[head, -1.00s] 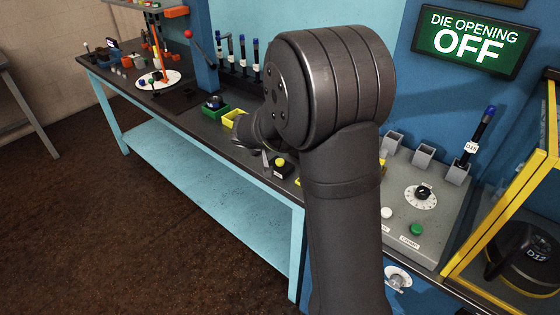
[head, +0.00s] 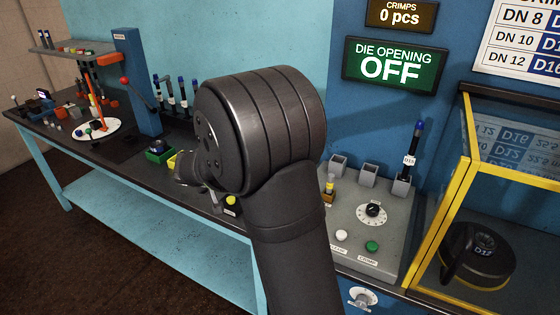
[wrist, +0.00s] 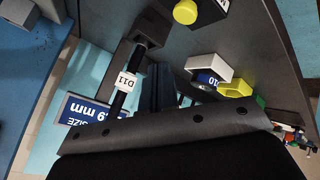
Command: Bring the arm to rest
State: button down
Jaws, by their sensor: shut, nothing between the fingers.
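My arm fills the middle of the head view, with its large dark joint in front of the bench. My gripper (head: 212,197) is mostly hidden behind that joint; only a small part shows low over the bench, near the yellow button box (head: 231,205). In the wrist view, my gripper's dark fingers (wrist: 166,88) show beyond the bolted bracket, close together with nothing seen between them. A black piece labelled D11 (wrist: 126,82) shows beside them at the left. Whether the fingers touch anything is unclear.
A grey control panel (head: 358,218) with a dial and buttons stands right of my arm. A yellow-framed guard (head: 439,215) is farther right. A tool marked D15 (head: 411,158) stands in a grey holder.

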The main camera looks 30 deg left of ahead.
notch_tip(320, 180, down, 2)
jog(key=shift+f, duration=0.1)
notch_tip(320, 180, up, 6)
jog(key=shift+r, duration=0.25)
